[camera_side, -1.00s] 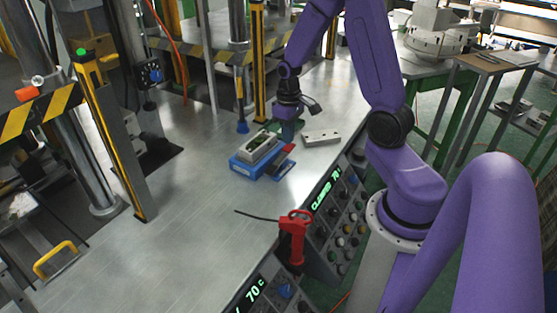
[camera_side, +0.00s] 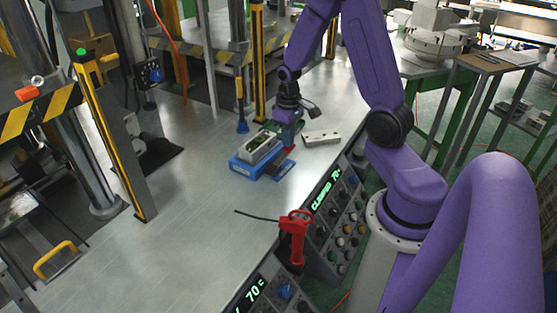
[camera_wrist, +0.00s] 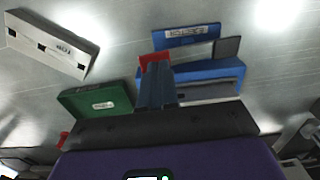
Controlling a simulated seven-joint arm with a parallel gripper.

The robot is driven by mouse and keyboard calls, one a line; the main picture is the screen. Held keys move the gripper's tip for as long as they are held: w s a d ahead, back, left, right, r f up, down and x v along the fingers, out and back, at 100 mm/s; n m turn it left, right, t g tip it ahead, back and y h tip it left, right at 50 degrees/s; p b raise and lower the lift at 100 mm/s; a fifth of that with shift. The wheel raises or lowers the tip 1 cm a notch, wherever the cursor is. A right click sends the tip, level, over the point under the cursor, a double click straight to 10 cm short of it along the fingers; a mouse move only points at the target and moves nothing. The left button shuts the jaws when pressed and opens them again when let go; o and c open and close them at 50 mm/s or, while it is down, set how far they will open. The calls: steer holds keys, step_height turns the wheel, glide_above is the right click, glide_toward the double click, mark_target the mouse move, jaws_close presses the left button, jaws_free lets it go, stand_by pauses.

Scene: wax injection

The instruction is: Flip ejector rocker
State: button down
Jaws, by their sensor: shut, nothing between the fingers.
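The ejector is a blue unit (camera_side: 240,168) on the metal table, with a grey mould part seated on it. In the wrist view its blue plate (camera_wrist: 187,35) carries the label EJECTOR. The red rocker (camera_side: 289,150) is at its right end, and it also shows in the wrist view (camera_wrist: 155,58). My gripper (camera_wrist: 156,82) is shut and empty, with its fingertips right at the red rocker and overlapping part of it. I cannot tell whether they touch. In the side view my gripper (camera_side: 289,138) is just above the rocker, and its fingertips are hard to make out.
A light grey block (camera_side: 322,137) lies to the right of the ejector. A green block with a label (camera_wrist: 97,102) is close beside my fingers in the wrist view. A red-handled tool (camera_side: 294,235) stands by the control panels.

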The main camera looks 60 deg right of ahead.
steer(key=shift+f, duration=1.2)
stand_by(0.6)
steer(key=shift+r, duration=3.55)
